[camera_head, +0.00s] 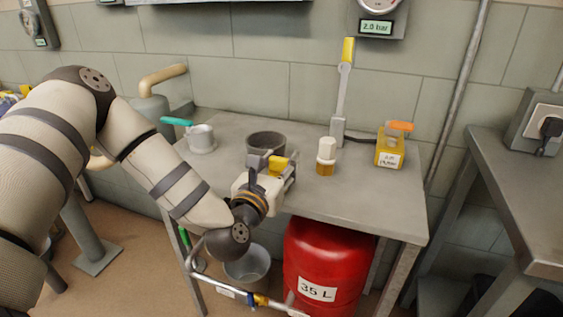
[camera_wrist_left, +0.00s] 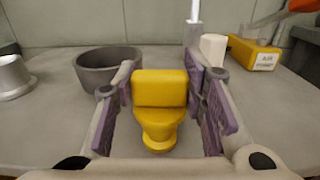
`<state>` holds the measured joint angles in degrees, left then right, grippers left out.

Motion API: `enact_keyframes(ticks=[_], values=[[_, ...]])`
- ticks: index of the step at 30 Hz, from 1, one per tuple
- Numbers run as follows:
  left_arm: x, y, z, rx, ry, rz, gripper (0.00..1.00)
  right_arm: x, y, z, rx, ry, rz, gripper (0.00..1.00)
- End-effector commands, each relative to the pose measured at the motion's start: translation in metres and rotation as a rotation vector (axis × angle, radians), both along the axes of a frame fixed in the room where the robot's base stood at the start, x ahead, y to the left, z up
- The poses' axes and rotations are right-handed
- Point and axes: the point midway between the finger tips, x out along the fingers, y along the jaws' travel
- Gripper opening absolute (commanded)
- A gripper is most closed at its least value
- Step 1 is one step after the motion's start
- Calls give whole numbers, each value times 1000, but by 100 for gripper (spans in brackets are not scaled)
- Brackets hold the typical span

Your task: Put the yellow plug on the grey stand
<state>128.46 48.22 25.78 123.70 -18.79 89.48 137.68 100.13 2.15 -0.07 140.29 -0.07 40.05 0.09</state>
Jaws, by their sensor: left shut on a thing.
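The yellow plug (camera_wrist_left: 159,103) is between the fingers of my left gripper (camera_head: 280,168), with its wide block up and its narrower round foot down. In the head view the plug (camera_head: 277,163) is partly hidden by the gripper. My left gripper is shut on it over the front of the table; I cannot tell whether the foot touches the tabletop. A light grey, round, flared piece (camera_head: 201,139), which looks like the grey stand, is at the table's left back. Part of it shows at the left of the wrist view (camera_wrist_left: 13,76). My right gripper is not in view.
A dark grey bowl (camera_head: 266,142) stands just behind the gripper. To the right are a white-and-amber bottle (camera_head: 326,157), a tall lever with a yellow grip (camera_head: 344,90) and a yellow box (camera_head: 390,149) with an orange handle. The tabletop's right front (camera_head: 375,200) is clear.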

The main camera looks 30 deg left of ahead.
Motion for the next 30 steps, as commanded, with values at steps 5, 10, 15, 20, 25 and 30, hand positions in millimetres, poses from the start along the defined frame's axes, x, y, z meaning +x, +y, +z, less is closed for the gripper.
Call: enact_keyframes(ticks=[5,10,15,20,25,30], values=[[0,0,-3,0,2,1,58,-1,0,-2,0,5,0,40],[0,0,-3,1,1,1,58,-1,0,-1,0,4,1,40],[0,0,5,1,-4,0,58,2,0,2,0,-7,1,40],[-29,-7,0,-3,4,0,58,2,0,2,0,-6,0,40],[-73,-18,-2,-3,7,-1,58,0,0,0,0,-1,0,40],[-106,-26,3,1,0,0,58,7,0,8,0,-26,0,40]])
